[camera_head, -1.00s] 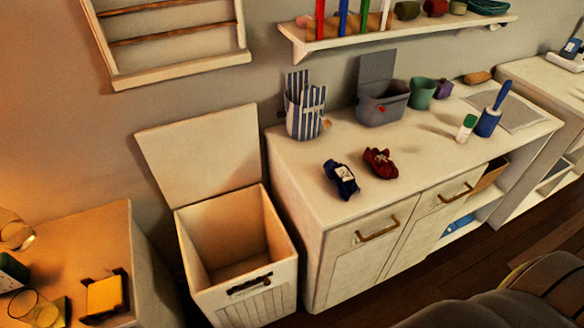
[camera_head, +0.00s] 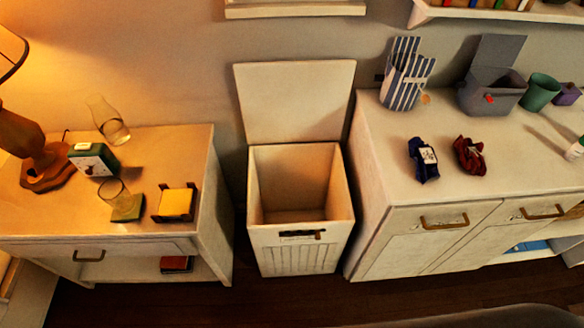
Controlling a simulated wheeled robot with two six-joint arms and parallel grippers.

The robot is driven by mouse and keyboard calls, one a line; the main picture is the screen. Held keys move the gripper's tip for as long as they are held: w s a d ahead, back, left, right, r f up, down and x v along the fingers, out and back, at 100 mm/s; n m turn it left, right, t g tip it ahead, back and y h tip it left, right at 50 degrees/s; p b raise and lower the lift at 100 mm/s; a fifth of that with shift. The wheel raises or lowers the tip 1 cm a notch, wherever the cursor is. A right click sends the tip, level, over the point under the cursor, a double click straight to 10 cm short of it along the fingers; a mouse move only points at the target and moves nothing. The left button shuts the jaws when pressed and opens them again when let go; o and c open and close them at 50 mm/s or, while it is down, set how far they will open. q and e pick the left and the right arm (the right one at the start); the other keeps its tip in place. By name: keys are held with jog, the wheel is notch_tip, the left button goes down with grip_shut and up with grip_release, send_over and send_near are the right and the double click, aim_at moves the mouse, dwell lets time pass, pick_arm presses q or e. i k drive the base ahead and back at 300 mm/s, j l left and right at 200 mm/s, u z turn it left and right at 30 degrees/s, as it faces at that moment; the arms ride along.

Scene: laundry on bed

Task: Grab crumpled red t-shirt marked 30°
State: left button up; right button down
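The crumpled red t-shirt (camera_head: 469,156) lies on the white dresser top (camera_head: 400,187), toward its front left. It has a small pale patch, too small to read. A crumpled dark blue garment (camera_head: 423,163) with a white label lies just to its left, apart from it. Neither of my grippers shows in the head view.
An open, empty white hamper (camera_head: 300,235) stands left of the dresser. A striped bag (camera_head: 405,80), a grey open bin (camera_head: 492,95) and a green cup (camera_head: 540,92) stand behind the garments. A nightstand (camera_head: 70,220) with a lamp, clock and glasses is at left.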

aim_at(472, 156)
jog(key=z, duration=1.45)
